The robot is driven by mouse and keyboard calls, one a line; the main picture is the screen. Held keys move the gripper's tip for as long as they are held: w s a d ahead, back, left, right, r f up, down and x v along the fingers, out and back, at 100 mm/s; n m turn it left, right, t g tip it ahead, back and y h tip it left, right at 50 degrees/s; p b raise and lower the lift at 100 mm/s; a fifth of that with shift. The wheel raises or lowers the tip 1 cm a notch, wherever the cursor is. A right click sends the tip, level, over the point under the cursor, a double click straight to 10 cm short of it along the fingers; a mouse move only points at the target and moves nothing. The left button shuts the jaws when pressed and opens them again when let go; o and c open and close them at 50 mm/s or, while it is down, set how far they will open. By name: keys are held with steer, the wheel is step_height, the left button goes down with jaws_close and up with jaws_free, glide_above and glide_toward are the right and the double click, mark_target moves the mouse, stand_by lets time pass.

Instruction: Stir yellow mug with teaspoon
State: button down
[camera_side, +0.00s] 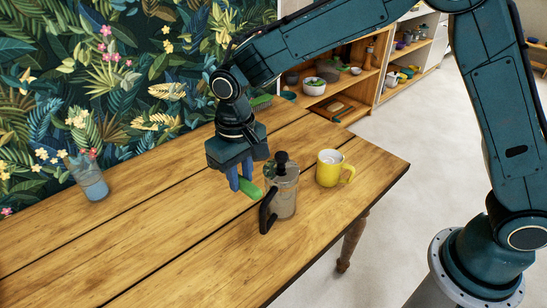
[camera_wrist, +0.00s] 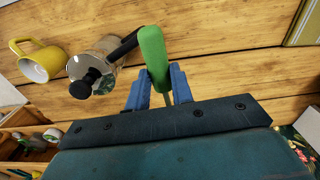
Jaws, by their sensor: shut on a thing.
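The yellow mug (camera_side: 328,174) stands upright on the wooden table, right of my gripper; its inside looks pale. It also shows at the left of the wrist view (camera_wrist: 40,66). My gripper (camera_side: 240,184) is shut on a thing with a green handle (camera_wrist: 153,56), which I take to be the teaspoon. The handle sticks out past the blue fingers, and a thin stem shows between them in the wrist view. The green part also shows in the side view (camera_side: 251,190). The spoon's bowl end cannot be made out. The gripper is apart from the mug.
A French press (camera_side: 284,192) with a black knob and black handle stands between my gripper and the mug, close to the green handle. A glass with flowers (camera_side: 90,180) stands at the left by the leafy wall. The table's front left is clear.

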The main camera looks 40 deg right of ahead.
steer(key=shift+n, duration=0.3)
steer(key=w+d, duration=0.1)
steer(key=d, duration=0.2)
steer(key=w+d, duration=0.1)
steer(key=d, duration=0.2)
steer(key=w+d+r, duration=0.1)
steer(key=d, duration=0.3)
steer(key=shift+w, duration=0.25)
steer(key=d, duration=0.9)
steer(key=s+d+f+m+g+y, duration=0.25)
steer(key=s+f+m, duration=0.4)
steer(key=f, duration=0.45)
steer(key=s+d+r+m+t+y, duration=0.1)
steer(key=d+r+m+t+y, duration=0.6)
steer(key=r+m+t+y, duration=0.4)
steer(key=r+m, duration=0.1)
steer(key=m, duration=0.3)
steer(key=shift+s+d+r, duration=0.15)
steer(key=shift+d+r, duration=0.25)
